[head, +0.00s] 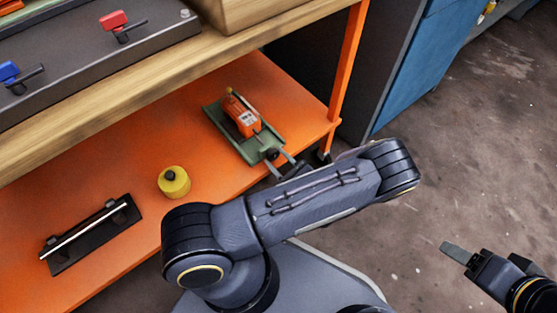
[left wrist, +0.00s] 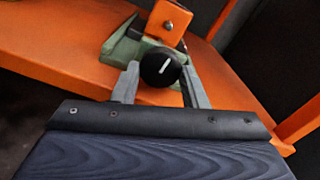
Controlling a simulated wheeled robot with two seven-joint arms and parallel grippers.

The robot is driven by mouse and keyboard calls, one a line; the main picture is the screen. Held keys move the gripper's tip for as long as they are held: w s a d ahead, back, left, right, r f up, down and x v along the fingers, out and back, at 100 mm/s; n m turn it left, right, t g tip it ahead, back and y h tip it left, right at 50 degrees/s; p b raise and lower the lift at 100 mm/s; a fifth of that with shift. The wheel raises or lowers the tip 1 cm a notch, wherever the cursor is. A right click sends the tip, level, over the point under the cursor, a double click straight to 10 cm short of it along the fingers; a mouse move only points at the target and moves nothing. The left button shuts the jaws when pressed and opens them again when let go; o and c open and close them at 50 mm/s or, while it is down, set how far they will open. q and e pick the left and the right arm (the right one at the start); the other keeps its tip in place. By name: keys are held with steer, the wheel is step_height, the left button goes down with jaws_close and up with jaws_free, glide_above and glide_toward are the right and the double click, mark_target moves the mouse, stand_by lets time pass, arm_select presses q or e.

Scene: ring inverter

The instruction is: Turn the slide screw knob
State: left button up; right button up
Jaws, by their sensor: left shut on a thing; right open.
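The slide screw knob (left wrist: 160,69) is a round black knob with a white mark, at the near end of a green slide base (head: 229,134) that carries an orange block (head: 242,116). The slide sits on the orange shelf. In the left wrist view my left gripper (left wrist: 161,82) has its two grey fingers on either side of the knob, shut on it. In the head view the left gripper (head: 281,165) reaches the near end of the slide, partly hidden by my arm. My right gripper (head: 458,255) is open and empty, over the floor at the lower right.
A yellow round container (head: 174,182) and a black bracket with a white rod (head: 90,236) lie on the orange shelf (head: 130,172). A wooden shelf (head: 130,86) overhangs above. An orange post (head: 346,70) and a blue cabinet (head: 419,66) stand to the right.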

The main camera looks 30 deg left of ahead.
arm_select(q)
steer(key=o, duration=1)
steer(key=p+v, duration=0.2)
steer(key=v, duration=0.6)
